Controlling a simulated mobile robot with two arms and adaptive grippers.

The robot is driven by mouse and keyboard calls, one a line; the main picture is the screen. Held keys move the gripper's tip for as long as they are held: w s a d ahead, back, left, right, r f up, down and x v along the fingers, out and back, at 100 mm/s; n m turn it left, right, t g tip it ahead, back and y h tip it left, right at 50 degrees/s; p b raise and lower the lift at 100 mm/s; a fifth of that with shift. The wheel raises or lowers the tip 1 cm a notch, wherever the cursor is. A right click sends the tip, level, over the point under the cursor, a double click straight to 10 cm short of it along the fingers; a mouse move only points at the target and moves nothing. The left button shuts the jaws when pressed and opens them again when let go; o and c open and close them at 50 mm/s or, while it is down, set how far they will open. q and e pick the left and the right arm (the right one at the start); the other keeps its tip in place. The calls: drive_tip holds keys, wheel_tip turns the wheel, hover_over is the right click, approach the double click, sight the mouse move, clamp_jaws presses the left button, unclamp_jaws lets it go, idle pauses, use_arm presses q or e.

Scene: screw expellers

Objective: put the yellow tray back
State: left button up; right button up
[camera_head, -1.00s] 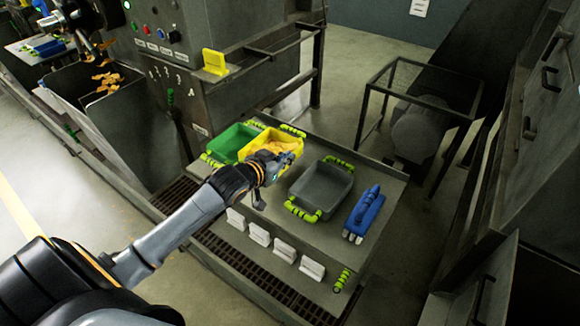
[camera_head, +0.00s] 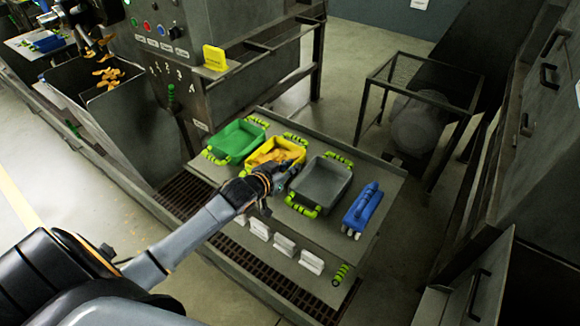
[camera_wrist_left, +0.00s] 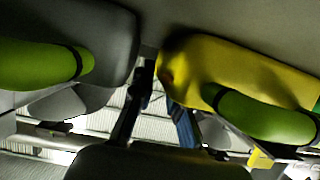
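The yellow tray (camera_head: 287,148), holding orange-brown pieces, stands on the grey table between the green tray (camera_head: 237,141) and the grey tray (camera_head: 322,184). It looks level. My left gripper (camera_head: 282,180) is at its front right corner, close to the gap beside the grey tray. In the left wrist view, the yellow tray's wall (camera_wrist_left: 235,65) and green handle (camera_wrist_left: 265,117) are at right, the grey tray's rim (camera_wrist_left: 105,45) at left. The gripper's dark fingers (camera_wrist_left: 158,110) are apart with nothing between them. My right gripper is out of view.
The machine with a yellow sign (camera_head: 214,58) stands behind left. A dark frame stand (camera_head: 425,85) is behind right.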

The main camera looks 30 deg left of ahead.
use_arm(q)
drive_tip(key=shift+r, duration=0.1)
drive_tip(key=shift+s, duration=0.3)
drive_tip(key=b+v, duration=0.2)
drive_tip(key=v, duration=0.9)
drive_tip(key=shift+s+r, duration=0.15)
drive_tip(key=shift+s, duration=0.05)
